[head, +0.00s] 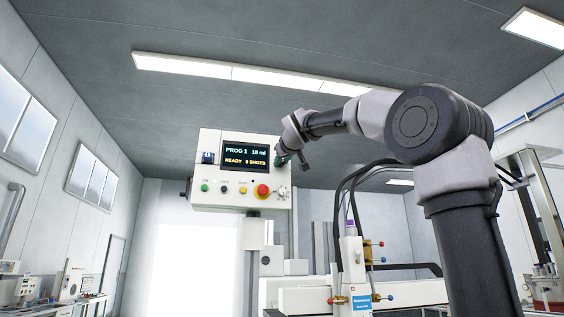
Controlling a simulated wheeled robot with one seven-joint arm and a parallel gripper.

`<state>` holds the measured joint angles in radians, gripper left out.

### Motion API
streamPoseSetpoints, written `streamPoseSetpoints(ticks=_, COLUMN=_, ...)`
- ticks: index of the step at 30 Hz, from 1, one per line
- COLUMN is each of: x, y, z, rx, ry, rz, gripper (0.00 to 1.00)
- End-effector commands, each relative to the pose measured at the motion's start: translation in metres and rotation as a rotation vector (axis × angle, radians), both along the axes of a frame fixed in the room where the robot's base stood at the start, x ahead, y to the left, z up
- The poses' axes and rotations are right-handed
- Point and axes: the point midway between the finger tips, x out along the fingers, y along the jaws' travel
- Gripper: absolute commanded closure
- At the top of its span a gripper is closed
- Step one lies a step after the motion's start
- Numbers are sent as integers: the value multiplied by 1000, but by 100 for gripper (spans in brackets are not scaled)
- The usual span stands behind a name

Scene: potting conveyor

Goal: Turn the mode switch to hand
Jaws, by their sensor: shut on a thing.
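The white control panel (227,197) hangs left of centre in the head view, with a display reading PROG 1, 18 ml, READY, 6 SHOTS. My gripper (283,160) is at the panel's upper right, just right of the display, and is shut on a small knob there, which I take for the mode switch. The gripper and wrist cover most of that knob. Its pointer and markings are hidden, so I cannot tell its position. A dark blue knob (208,157) sits left of the display.
Below the display are a green button (205,188), a dark button (224,189), a yellow button (243,190), a red mushroom button (262,191) and a grey knob (282,193), close under my gripper. A white machine with cables (353,255) stands lower right.

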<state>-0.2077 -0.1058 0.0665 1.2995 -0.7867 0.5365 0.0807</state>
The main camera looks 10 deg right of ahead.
Motion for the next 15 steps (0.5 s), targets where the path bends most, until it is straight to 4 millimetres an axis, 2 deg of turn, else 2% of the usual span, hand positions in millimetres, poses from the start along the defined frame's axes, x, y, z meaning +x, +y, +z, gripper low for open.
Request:
streamPoseSetpoints(ticks=6, x=0, y=0, z=-1, rx=-92, ry=1, rz=0, gripper=100)
streamPoseSetpoints(ticks=15, x=0, y=0, z=-1, rx=-136, ry=2, rz=0, gripper=100)
